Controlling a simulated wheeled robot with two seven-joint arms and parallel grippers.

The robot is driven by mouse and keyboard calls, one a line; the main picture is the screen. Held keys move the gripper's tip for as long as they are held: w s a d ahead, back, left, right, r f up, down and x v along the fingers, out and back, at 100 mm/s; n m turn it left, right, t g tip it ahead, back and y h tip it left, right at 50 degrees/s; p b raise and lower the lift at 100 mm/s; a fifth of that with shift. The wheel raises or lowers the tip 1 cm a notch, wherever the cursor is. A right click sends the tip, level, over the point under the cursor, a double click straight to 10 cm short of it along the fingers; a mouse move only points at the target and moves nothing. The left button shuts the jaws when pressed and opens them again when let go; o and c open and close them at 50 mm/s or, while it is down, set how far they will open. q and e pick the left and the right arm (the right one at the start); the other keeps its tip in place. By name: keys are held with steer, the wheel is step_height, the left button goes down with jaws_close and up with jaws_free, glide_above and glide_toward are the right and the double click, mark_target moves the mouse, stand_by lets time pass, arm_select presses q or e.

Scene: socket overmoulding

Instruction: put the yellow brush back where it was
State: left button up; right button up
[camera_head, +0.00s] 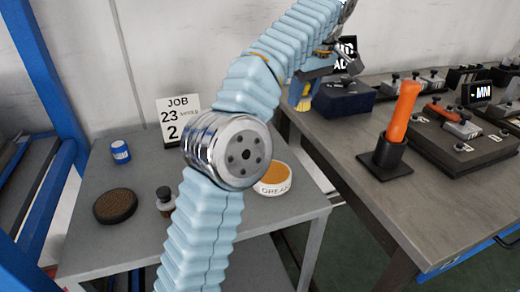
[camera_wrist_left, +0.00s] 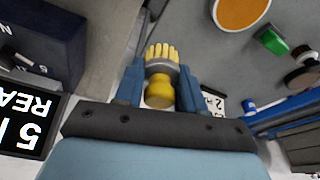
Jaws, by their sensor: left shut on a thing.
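The yellow brush (camera_wrist_left: 159,88) has a rounded yellow handle end, a grey band and pale yellow bristles. My left gripper (camera_wrist_left: 159,84) is shut on it, with one blue finger on each side. In the head view the brush (camera_head: 302,98) shows below my left gripper (camera_head: 306,86), by the far left corner of the grey bench (camera_head: 440,190), just left of a dark blue box (camera_head: 343,98). Whether it touches anything cannot be told. My right gripper is not in view.
The side table (camera_head: 110,240) holds a grease tin (camera_head: 274,180), blue can (camera_head: 120,152), dark round pad (camera_head: 115,206), small brown jar (camera_head: 165,201) and job sign (camera_head: 178,120). A green block (camera_wrist_left: 271,40) shows in the wrist view. An orange-handled tool (camera_head: 400,112) stands on the bench.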

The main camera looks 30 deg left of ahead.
arm_select(q)
steer(key=shift+m, duration=0.5)
steer(key=a+f+b, duration=0.1)
steer(key=a+f, duration=0.2)
steer(key=s+a+f, duration=0.1)
steer(key=a+f, duration=0.1)
steer(key=f, duration=0.1)
steer(key=s+a+f+b, duration=0.1)
steer(key=a+f, duration=0.2)
steer(key=shift+s+a+f+b, duration=0.1)
steer(key=shift+a+f+b, duration=0.2)
steer(key=shift+a+b, duration=0.05)
steer(key=shift+a+f, duration=0.15)
steer(key=shift+f, duration=0.1)
steer(key=shift+s+b+x, duration=0.15)
steer(key=shift+b+x, duration=0.05)
steer(key=shift+x, duration=0.7)
steer(key=shift+s+b+x, duration=0.15)
steer(key=shift+s+x, duration=0.05)
steer(key=shift+x, duration=0.75)
steer(key=shift+f, duration=0.1)
